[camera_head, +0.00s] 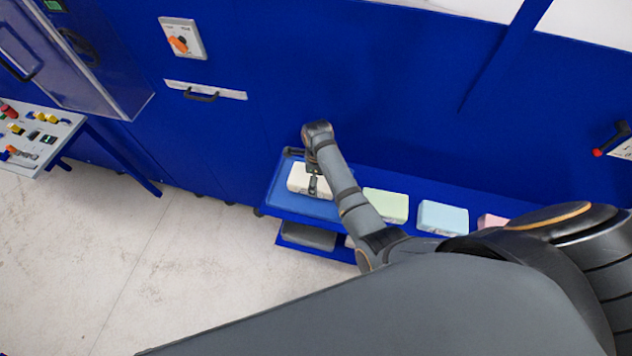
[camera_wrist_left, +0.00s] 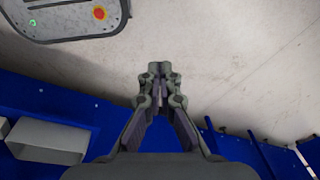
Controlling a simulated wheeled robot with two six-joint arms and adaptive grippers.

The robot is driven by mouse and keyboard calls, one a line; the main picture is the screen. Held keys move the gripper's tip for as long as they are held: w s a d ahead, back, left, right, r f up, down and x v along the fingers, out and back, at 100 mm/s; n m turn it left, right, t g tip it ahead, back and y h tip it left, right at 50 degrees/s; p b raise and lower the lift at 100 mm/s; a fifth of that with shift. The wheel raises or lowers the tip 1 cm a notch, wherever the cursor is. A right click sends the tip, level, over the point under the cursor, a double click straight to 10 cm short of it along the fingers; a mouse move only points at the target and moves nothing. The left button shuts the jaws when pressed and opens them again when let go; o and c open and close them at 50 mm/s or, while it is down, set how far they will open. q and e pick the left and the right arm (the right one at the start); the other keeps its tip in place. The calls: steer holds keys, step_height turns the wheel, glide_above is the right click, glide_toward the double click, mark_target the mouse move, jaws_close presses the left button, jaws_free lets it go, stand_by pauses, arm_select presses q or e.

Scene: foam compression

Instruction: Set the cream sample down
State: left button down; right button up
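The cream sample (camera_head: 298,180) is a pale block at the left end of the blue shelf, over a lighter blue pad (camera_head: 318,208). I cannot tell whether its underside touches the pad. My right gripper (camera_head: 313,184) reaches down over the block's middle, with a dark finger against its near side. It looks shut on the block; the far finger is hidden. My left gripper (camera_wrist_left: 158,72) shows in the left wrist view with its fingertips together and nothing between them. It points over bare floor, away from the cream sample.
Green (camera_head: 385,205), light blue (camera_head: 442,217) and pink (camera_head: 491,221) blocks stand in a row right of the pad, partly behind my arm. A grey item (camera_head: 307,236) lies on the lower shelf. A control desk (camera_head: 38,138) stands at left; the floor between is clear.

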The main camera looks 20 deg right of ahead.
steer(key=shift+w+a+f, duration=0.15)
steer(key=shift+a+f, duration=0.05)
steer(key=shift+f, duration=0.3)
step_height(320, 180, down, 2)
steer(key=shift+f, duration=0.4)
arm_select(q)
steer(key=shift+s+f, duration=0.1)
steer(key=shift+s, duration=0.75)
arm_select(e)
steer(key=o, duration=0.8)
steer(key=shift+c, duration=0.2)
steer(key=shift+r, duration=0.3)
step_height(320, 180, up, 12)
steer(key=shift+f+b, duration=0.15)
steer(key=shift+b, duration=0.45)
arm_select(q)
steer(key=shift+s+f, duration=0.2)
steer(key=shift+f, duration=0.45)
